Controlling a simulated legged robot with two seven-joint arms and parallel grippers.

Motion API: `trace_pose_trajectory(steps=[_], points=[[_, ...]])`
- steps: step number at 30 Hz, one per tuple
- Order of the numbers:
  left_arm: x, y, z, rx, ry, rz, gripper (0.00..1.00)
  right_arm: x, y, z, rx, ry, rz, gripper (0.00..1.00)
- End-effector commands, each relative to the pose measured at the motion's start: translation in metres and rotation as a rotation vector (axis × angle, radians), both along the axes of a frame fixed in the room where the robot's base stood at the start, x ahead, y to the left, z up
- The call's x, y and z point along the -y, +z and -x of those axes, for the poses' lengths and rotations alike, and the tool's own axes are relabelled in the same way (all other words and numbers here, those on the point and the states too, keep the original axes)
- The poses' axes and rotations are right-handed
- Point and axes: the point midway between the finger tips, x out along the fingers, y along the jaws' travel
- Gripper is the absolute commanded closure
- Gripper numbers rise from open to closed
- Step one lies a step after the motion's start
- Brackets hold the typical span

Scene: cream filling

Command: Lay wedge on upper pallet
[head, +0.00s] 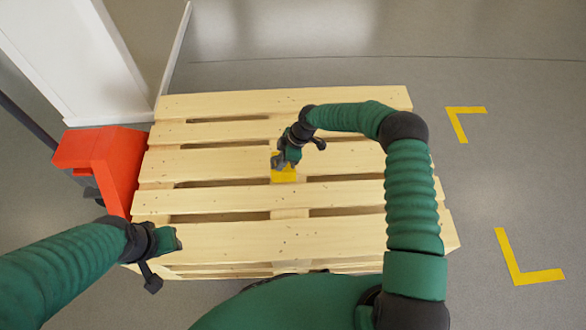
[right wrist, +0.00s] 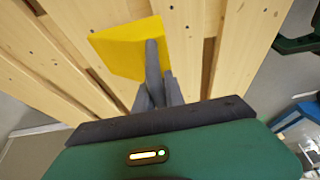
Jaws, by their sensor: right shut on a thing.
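A yellow wedge (head: 284,175) is at the middle of the top wooden pallet (head: 330,235). My right gripper (head: 280,162) is shut on the wedge, which also shows large at the fingertips in the right wrist view (right wrist: 120,47). The wedge is at or just above the slats; I cannot tell if it touches them. The gripper hides part of it. My left gripper (head: 172,240) is over the front left of the pallet, apart from the wedge; its fingers are too unclear to read.
A red-orange block-shaped object (head: 105,160) stands against the pallet's left side. A white wall column (head: 80,60) is at the back left. Yellow corner marks (head: 520,265) lie on the grey floor at the right, which is clear. Gaps run between the slats.

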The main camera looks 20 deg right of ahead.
Motion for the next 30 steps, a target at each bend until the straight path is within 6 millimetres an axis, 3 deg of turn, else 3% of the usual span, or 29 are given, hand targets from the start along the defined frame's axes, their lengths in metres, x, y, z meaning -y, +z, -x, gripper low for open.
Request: trace_pose_trajectory(steps=[3, 11, 16, 23, 24, 28, 30], points=[[0.0, -0.006, 0.0, 0.0, 0.0, 0.0, 0.64, 0.018, -0.002, 0.006, 0.003, -0.002, -0.001, 1.0], [0.0, -0.011, 0.0, 0.0, 0.0, 0.0, 0.64, 0.041, -0.005, 0.014, 0.002, -0.001, 0.0, 1.0], [0.0, -0.033, 0.0, 0.0, 0.0, 0.0, 0.64, 0.039, -0.039, 0.014, 0.002, -0.001, -0.001, 1.0], [0.0, -0.03, 0.0, 0.0, 0.0, 0.0, 0.64, 0.04, -0.038, 0.014, 0.004, -0.002, 0.0, 1.0], [0.0, -0.03, 0.0, 0.0, 0.0, 0.0, 0.64, 0.04, -0.039, 0.014, 0.002, -0.001, 0.001, 0.81], [0.0, -0.03, 0.0, 0.0, 0.0, 0.0, 0.64, 0.04, -0.039, 0.014, 0.002, -0.001, 0.001, 0.64], [0.0, -0.03, 0.0, 0.0, 0.0, 0.0, 0.64, 0.04, -0.039, 0.014, 0.002, -0.001, 0.001, 0.64]])
